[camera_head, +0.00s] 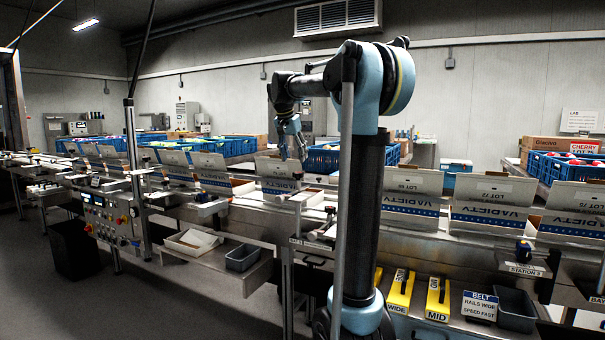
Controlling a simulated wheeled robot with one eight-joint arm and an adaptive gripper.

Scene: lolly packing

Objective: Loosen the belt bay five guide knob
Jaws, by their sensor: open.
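My gripper (293,152) hangs from the arm at the centre, fingers pointing down and open, with nothing seen between them. It is above the packing line, in front of an open white flap. A small dark knob (297,174) tops a post just below the fingertips; I cannot tell how far apart they are in depth. Another dark knob with blue (522,246) stands at the right, near the Station 3 plate (525,268). The bay labels are too small or cut off to read, so I cannot tell which knob is bay five's.
Open Variety cartons (490,215) line the conveyor. Yellow Wide (399,291) and Mid (438,298) blocks, a belt card (480,305) and a grey bin (516,310) sit on the lower shelf. A control panel (108,217) stands left. My column and arm hide part of the line.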

